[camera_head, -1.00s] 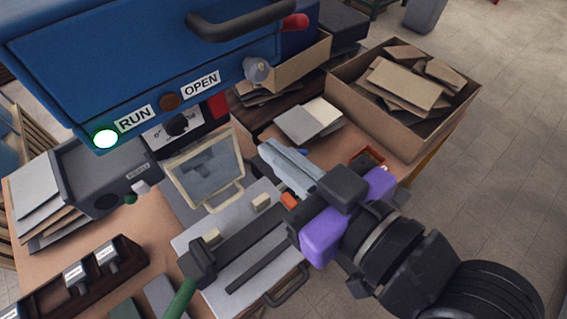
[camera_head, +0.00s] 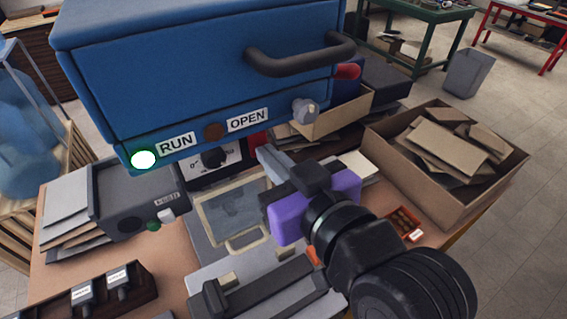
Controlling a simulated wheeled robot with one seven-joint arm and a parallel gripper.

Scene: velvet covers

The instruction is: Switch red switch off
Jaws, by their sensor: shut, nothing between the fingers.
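A red piece (camera_head: 258,141), perhaps the red switch, shows at the right end of the black box with the dial (camera_head: 212,158), below the blue machine (camera_head: 200,75). Only a small part of it is in sight; the blue machine hides its top, and its position cannot be told. My gripper (camera_head: 268,156), with grey fingers and a purple body, is shut and empty. Its fingertips point up and left and appear just below and right of the red piece. Whether they touch it cannot be told.
A clear-shielded tool (camera_head: 232,208) stands below left of my gripper. A cardboard box (camera_head: 445,150) is at right.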

